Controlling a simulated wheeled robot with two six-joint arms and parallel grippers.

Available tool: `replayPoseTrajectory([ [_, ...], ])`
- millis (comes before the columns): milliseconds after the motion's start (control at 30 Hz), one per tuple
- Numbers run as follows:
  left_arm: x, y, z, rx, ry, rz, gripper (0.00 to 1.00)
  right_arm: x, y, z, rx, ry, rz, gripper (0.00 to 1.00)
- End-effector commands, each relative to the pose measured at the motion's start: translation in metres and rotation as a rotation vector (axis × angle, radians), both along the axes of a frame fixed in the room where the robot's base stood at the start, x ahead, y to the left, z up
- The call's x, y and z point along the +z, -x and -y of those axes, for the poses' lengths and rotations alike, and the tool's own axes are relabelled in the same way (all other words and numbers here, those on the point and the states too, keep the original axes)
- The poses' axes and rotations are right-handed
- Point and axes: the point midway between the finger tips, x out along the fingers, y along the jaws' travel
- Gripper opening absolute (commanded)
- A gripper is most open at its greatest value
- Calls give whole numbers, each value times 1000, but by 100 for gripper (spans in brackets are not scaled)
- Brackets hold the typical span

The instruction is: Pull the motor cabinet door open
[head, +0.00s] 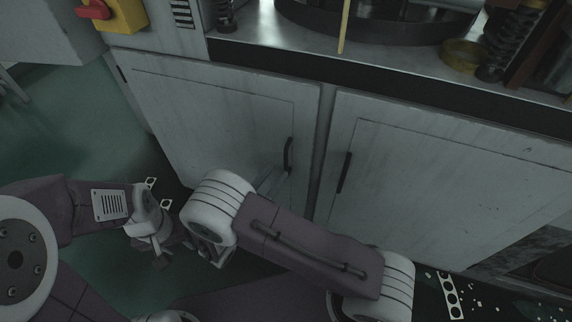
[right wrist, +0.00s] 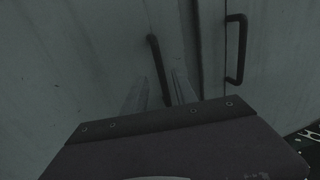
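The motor cabinet has two pale, worn metal doors. The left door (head: 210,125) has a dark upright bar handle (head: 289,154), and the right door (head: 440,190) has a similar handle (head: 344,172). Both doors look shut. My right gripper (head: 280,178) is at the lower part of the left door's handle. In the right wrist view its two fingers (right wrist: 160,88) are apart, with that handle (right wrist: 155,58) running down between them; contact cannot be told. The right door's handle also shows there (right wrist: 239,50). My left gripper (head: 160,250) hangs low at the left, away from the doors; its fingers are unclear.
A metal worktop (head: 390,70) with machine parts overhangs the doors. A yellow box with a red switch (head: 105,12) is at upper left. Green floor (head: 80,140) is open at left. Scraps and a punched strip (head: 449,293) lie on the floor at lower right.

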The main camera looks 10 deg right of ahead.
Motion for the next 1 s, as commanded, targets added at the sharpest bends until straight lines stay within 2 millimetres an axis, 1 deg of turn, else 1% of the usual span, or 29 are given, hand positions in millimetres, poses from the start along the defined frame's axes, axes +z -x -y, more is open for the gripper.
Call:
replayPoseTrajectory([
  [33,-8,0,0,0,0,0,36,-4,-8,10,-7,-1,1,34],
  [100,-12,0,0,0,0,0,36,-4,-18,21,-8,-1,1,34],
  [200,-17,0,0,0,0,0,36,-3,-31,34,-7,-1,0,34],
  [300,-20,0,0,0,0,-1,36,-3,-40,42,-5,-1,-1,34],
  [400,-21,0,0,0,0,-1,36,-2,-45,47,-4,-1,-1,34],
  [633,-21,0,0,0,0,-1,36,-1,-46,47,-3,-1,-1,34],
  [667,-21,0,0,0,0,-1,36,-1,-46,47,-3,-1,-1,28],
  [700,-21,0,0,0,0,-1,36,-1,-46,47,-3,-1,-1,17],
  [767,-21,0,0,0,0,-1,36,-1,-45,47,-3,-1,-1,0],
  [1000,-21,0,0,0,0,-1,36,-1,-45,47,-3,-1,-1,0],
])
